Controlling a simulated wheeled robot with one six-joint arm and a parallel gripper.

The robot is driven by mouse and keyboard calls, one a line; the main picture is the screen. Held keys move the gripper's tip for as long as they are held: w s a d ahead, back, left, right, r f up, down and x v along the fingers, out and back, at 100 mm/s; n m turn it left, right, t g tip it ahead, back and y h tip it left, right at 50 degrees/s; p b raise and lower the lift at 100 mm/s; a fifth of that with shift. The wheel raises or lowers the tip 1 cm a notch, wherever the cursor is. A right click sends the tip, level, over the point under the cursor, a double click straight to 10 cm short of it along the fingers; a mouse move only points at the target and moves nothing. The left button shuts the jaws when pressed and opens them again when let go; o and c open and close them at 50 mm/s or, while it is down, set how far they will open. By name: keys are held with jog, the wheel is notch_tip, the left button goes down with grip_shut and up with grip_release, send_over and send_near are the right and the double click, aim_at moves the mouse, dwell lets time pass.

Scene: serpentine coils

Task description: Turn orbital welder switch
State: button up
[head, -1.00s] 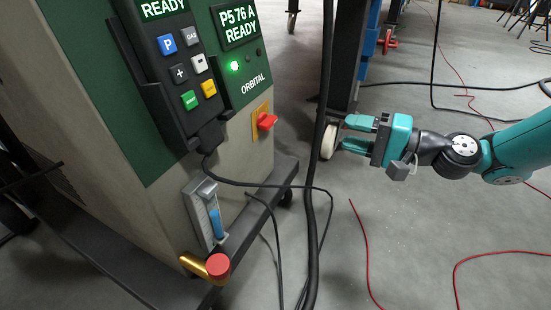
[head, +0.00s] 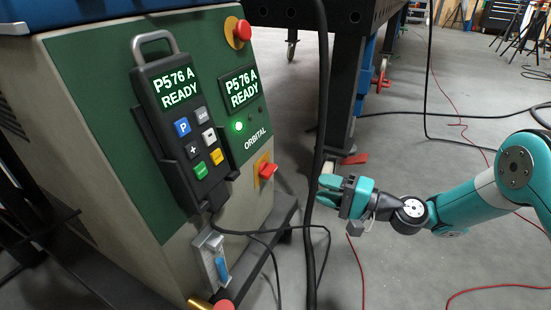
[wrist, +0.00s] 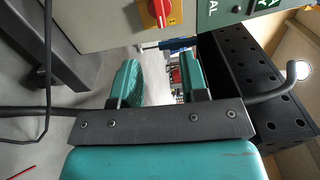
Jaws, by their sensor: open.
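The orbital welder (head: 120,120) stands at the left in the head view, a green and grey cabinet with lit "P5 76 A READY" displays. Its red rotary switch (head: 267,170) sits on a yellow plate low on the front, below the word ORBITAL. In the wrist view the red switch (wrist: 160,8) shows at the top edge, partly cut off, on its yellow plate. My gripper (head: 325,190) is to the right of the switch in the head view, apart from it. Its teal fingers are spread with nothing between them, as the wrist view (wrist: 158,82) also shows.
A black cable (head: 318,100) hangs between the welder and my gripper in the head view. A red emergency button (head: 238,32) sits at the welder's top corner. A dark perforated table (head: 345,15) stands behind. Thin red cables (head: 362,270) lie on the floor.

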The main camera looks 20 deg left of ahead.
aim_at(273, 172)
jog(key=a+b, duration=0.1)
jog(key=a, duration=0.3)
jog(key=a+b, duration=0.2)
jog(key=a, duration=0.2)
jog(key=w+a+b, duration=0.1)
jog(key=a+b, duration=0.1)
jog(key=a, duration=0.2)
jog(key=shift+f, duration=0.15)
jog(key=shift+a, duration=0.55)
grip_shut()
